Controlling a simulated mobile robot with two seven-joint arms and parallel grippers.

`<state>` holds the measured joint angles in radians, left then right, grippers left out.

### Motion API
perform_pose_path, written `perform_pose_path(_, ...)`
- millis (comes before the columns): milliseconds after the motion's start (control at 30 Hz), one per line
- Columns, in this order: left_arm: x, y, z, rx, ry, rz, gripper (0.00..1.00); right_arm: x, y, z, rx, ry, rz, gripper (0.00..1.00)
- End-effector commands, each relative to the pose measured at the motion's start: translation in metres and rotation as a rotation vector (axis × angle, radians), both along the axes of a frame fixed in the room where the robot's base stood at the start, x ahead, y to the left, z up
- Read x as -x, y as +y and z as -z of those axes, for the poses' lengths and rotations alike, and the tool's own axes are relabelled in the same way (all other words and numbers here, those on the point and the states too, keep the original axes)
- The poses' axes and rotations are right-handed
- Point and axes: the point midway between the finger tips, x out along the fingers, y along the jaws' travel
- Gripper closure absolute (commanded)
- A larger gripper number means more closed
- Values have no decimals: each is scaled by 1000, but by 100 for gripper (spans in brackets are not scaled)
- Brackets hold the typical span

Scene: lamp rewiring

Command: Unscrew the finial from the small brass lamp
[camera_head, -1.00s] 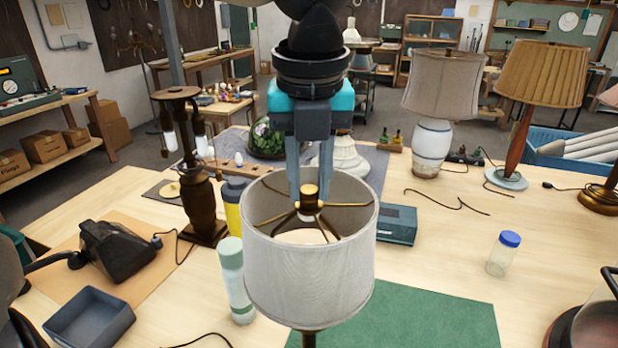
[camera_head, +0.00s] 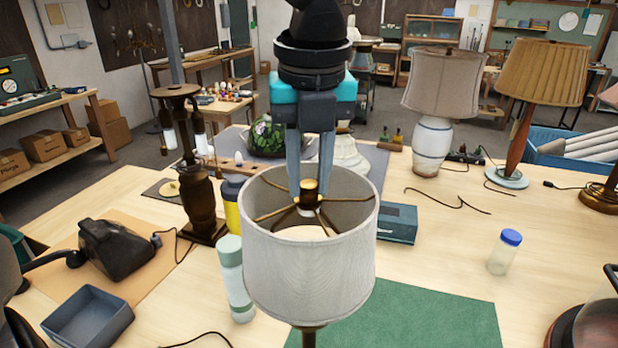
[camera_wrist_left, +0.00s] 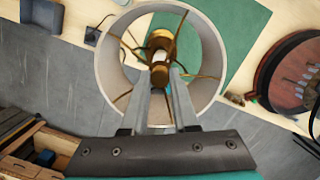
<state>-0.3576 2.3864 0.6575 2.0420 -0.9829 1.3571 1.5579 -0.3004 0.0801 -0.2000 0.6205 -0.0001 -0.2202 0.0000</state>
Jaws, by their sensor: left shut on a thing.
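The small brass lamp has a pale grey drum shade (camera_head: 310,270), and a short piece of its brass stem (camera_head: 308,338) shows below the shade. The brass finial (camera_head: 309,187) stands at the hub of the shade's spokes, inside the open top. My left gripper (camera_head: 311,189) comes straight down from above, its fingers closed around the finial. In the left wrist view the finial (camera_wrist_left: 161,41) shows between and beyond the fingertips, with a pale band below its brass top. The lamp's base is hidden behind the shade and below the frame. My right gripper is not in view.
A white-green bottle (camera_head: 235,280) and a yellow bottle (camera_head: 232,205) stand close left of the shade. A dark teal box (camera_head: 397,224) lies to its right, and a green mat (camera_head: 430,315) in front. A blue-capped jar (camera_head: 504,252) stands farther right. Taller lamps stand behind.

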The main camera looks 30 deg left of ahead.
Motion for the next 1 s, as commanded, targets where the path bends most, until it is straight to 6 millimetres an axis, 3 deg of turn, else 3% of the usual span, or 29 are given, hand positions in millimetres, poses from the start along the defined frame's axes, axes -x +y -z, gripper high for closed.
perform_pose_path(33,-1,0,4,-6,-9,-59,100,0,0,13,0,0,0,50)
perform_pose_path(267,-2,0,4,-6,-12,-401,100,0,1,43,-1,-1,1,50)
perform_pose_path(500,-2,-1,0,-1,-3,-602,100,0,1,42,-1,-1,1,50)
perform_pose_path(867,-2,-1,-1,0,-3,-628,100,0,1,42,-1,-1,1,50)
perform_pose_path(1000,-2,-1,0,-1,-2,-740,100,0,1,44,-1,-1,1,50)
